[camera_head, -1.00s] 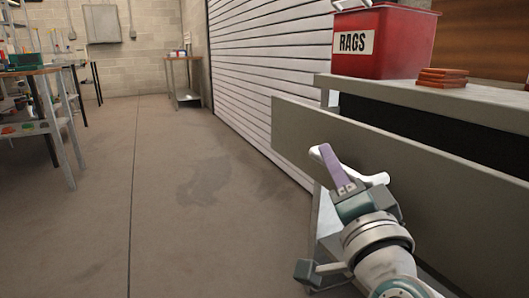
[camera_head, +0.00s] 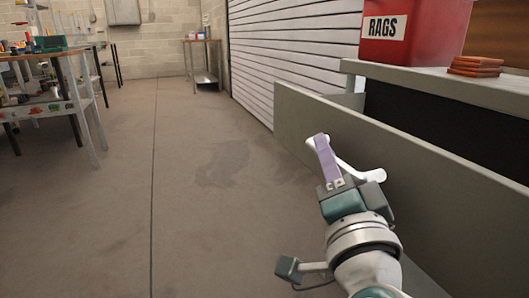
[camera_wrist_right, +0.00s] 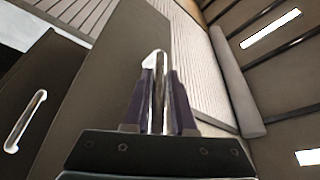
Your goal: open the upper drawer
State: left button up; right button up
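The upper drawer (camera_head: 430,200) stands pulled out from the workbench, its long grey front panel well clear of the counter edge. A dark gap shows behind the panel. Its pale metal handle (camera_head: 372,174) is on the outer face. My right gripper (camera_head: 328,155) is at this handle; in the right wrist view the purple fingers (camera_wrist_right: 160,95) are closed around the bright handle bar (camera_wrist_right: 158,62). A second drawer front with its own handle (camera_wrist_right: 25,121) shows at the left of the wrist view. My left gripper is not in view.
A red rags bin (camera_head: 430,40) and stacked reddish-brown pieces (camera_head: 475,66) stand on the counter (camera_head: 440,82). A roller shutter (camera_head: 290,55) is behind. A cluttered table (camera_head: 60,85) is at far left. The floor (camera_head: 200,210) between is clear.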

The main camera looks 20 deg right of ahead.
jog(key=o, duration=0.4)
jog(key=shift+c, duration=0.2)
jog(key=p+v, duration=0.1)
jog(key=v, duration=0.9)
jog(key=shift+p, duration=0.3)
